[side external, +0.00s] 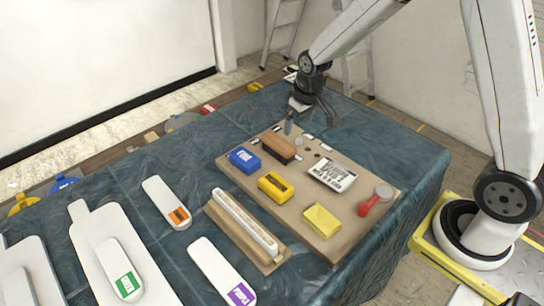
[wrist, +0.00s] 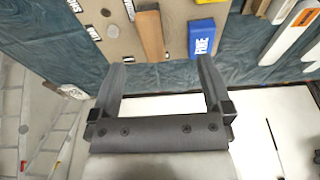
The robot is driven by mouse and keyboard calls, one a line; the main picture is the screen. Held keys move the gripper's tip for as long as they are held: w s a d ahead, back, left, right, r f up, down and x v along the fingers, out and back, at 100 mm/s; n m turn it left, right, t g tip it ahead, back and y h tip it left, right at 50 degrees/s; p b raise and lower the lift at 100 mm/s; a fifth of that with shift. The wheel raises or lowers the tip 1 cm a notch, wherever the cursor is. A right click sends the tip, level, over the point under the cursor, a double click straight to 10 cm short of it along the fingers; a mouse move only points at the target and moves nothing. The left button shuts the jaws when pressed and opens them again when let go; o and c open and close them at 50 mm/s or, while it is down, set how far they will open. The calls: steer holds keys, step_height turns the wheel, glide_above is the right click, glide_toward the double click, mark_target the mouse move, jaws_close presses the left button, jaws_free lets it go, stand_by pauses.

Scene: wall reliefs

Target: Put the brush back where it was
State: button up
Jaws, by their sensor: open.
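The brush (side external: 278,148) is a brown wooden block with a dark underside, lying on the tan board (side external: 312,228) near its far edge. In the wrist view the brush (wrist: 150,34) appears at the top, ahead of the space between my fingers. My gripper (side external: 310,126) is open and empty, above the far edge of the board, just beyond the brush and apart from it. Both fingers (wrist: 162,68) show spread in the wrist view. White labels lie on the board near the brush; the brush's bristles are not clearly seen.
A blue block (side external: 243,158) sits close beside the brush. A yellow block (side external: 276,186), a white labelled box (side external: 332,174), a yellow pad (side external: 322,221) and a red-handled tool (side external: 370,205) are also on the board. A long white bar (side external: 245,223) lies on a wooden holder.

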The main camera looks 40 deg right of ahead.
steer(key=s+a+r, duration=0.2)
steer(key=s, duration=1.4)
steer(key=shift+a+t, duration=0.3)
steer(key=shift+a, duration=0.05)
